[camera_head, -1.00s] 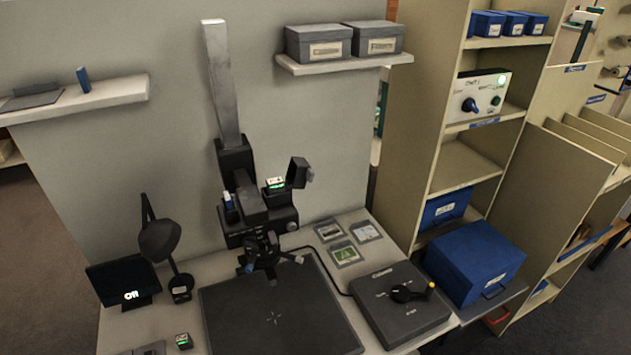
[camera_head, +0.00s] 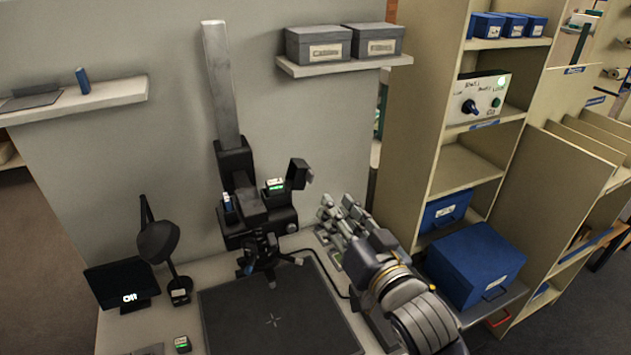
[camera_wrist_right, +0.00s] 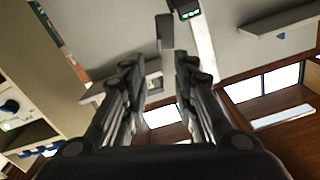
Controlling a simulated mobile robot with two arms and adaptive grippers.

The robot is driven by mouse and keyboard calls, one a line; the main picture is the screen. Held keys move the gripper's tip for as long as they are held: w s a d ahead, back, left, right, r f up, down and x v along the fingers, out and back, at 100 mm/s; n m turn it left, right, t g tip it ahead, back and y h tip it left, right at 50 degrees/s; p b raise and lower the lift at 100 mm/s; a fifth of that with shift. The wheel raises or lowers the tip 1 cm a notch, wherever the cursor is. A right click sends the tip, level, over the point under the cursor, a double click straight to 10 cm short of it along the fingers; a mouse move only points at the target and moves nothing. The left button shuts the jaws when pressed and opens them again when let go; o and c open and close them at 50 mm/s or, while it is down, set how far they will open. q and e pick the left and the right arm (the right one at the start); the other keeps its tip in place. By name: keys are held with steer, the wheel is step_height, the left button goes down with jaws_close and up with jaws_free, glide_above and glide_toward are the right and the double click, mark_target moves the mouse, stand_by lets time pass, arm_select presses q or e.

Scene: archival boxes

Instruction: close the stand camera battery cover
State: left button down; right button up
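The stand camera (camera_head: 258,222) is a dark body on a tall grey column (camera_head: 221,85). A battery with a green light (camera_head: 275,184) shows at its top right. The dark battery cover (camera_head: 299,173) stands raised beside it, swung open. My right gripper (camera_head: 337,208) is to the right of the camera, lower than the cover and apart from it. In the wrist view its two fingers (camera_wrist_right: 158,68) are spread with nothing between them. A green-lit part (camera_wrist_right: 190,12) and a dark upright piece, perhaps the cover (camera_wrist_right: 165,32), appear beyond them. My left gripper is not in view.
A dark mat (camera_head: 275,315) lies below the camera. A desk lamp (camera_head: 158,240) and a small screen (camera_head: 123,285) stand at left. A wall shelf (camera_head: 345,64) with two grey boxes hangs above. Shelving and a blue box (camera_head: 475,263) are at right.

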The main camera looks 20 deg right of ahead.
mark_target(313, 178)
steer(key=w+p, duration=0.2)
steer(key=w, duration=0.7)
steer(key=shift+w+a+r+p, duration=0.1)
steer(key=shift+w+a+p, duration=0.05)
steer(key=shift+w+p, duration=0.15)
steer(key=shift+w, duration=0.6)
jaws_close()
